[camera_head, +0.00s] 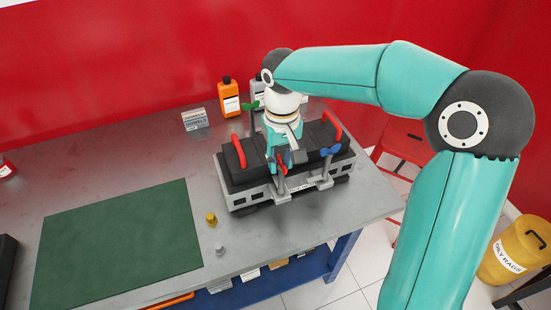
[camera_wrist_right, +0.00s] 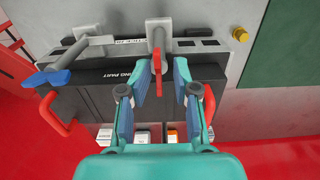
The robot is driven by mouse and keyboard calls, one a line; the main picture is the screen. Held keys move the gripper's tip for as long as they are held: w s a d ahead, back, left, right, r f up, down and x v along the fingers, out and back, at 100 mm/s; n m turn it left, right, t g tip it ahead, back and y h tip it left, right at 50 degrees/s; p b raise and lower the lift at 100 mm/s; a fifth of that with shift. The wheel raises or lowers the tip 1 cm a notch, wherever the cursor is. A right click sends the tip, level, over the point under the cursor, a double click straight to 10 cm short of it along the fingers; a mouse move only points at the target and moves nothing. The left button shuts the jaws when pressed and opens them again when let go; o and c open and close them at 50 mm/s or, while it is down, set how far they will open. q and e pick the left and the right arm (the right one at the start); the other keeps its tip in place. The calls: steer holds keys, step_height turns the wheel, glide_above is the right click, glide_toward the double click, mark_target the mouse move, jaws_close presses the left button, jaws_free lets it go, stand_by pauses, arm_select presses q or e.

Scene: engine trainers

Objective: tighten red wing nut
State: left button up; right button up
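The red wing nut (camera_head: 283,168) is at the front of the grey frame (camera_head: 245,197) around a black engine trainer. In the right wrist view the red wing nut (camera_wrist_right: 158,62) stands between the fingertips of my right gripper (camera_wrist_right: 162,72), with a visible gap to the right finger. My right gripper (camera_head: 284,158) comes down over the trainer with its fingers apart around the nut. A blue wing nut (camera_head: 330,151) on a grey lever is to the right of it; it shows at the left in the wrist view (camera_wrist_right: 52,80). My left gripper is not in view.
Red handles (camera_head: 239,150) rise from the trainer's top. Bottles (camera_head: 230,98) and a small box (camera_head: 194,119) stand behind it. The green mat (camera_head: 120,245) is clear.

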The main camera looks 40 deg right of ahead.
steer(key=shift+r, duration=0.1)
steer(key=shift+r, duration=0.25)
step_height(320, 180, up, 11)
stand_by(0.5)
stand_by(0.4)
